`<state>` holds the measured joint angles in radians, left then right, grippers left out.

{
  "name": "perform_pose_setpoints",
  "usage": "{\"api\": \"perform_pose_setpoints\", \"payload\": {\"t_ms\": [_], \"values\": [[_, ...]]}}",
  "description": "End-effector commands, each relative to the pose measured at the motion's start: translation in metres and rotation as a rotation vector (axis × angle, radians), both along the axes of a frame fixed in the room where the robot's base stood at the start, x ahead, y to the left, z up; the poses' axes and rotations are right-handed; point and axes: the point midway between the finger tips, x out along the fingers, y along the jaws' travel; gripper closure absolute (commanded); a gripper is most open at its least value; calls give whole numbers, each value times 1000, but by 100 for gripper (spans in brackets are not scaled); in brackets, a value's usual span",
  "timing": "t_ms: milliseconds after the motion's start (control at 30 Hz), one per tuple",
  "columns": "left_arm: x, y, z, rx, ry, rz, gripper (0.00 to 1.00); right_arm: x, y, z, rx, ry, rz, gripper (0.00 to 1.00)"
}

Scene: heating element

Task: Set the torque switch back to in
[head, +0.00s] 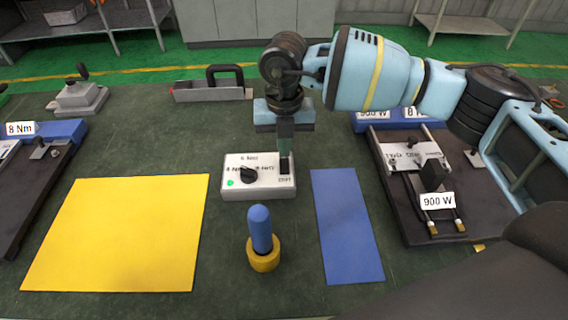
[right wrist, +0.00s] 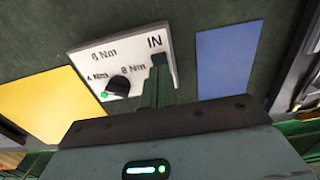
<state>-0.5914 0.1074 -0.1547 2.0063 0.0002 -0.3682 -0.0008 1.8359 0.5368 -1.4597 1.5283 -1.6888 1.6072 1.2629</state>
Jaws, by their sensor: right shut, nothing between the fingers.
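The torque switch box (head: 258,190) is a white box in the middle of the table. It has a black knob (head: 248,175), also in the right wrist view (right wrist: 117,86), and a green light (head: 230,183) at its left. A small black piece (right wrist: 158,60) at its right lies just below the word IN in the right wrist view. My right gripper (head: 285,152) is shut and empty, pointing down at this right part of the box. Its dark green fingers (right wrist: 158,84) hide part of that side; I cannot tell if they touch. My left gripper is out of view.
A yellow mat (head: 120,235) lies left of the box and a blue mat (head: 347,225) right. A blue peg (head: 261,228) stands in a yellow ring (head: 263,262) in front. A 900 W fixture (head: 410,225) is at the right, an 8 Nm fixture (head: 45,190) at the left.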

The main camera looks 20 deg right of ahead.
Motion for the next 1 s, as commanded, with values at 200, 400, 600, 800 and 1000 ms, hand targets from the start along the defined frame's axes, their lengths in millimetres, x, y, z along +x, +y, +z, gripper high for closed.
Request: {"api": "perform_pose_setpoints", "payload": {"t_ms": [200, 400, 600, 800, 1000], "values": [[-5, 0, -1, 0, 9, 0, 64, 0, 0, -2, 0, 0, 0, 100], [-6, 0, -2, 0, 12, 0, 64, 0, 0, -4, 0, 0, 0, 100], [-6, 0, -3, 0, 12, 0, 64, 0, 0, -7, 0, 0, 0, 100], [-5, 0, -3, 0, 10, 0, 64, 0, 0, -10, 0, 0, 0, 100], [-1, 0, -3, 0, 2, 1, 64, 0, 0, -12, 0, 1, 0, 100]]}}
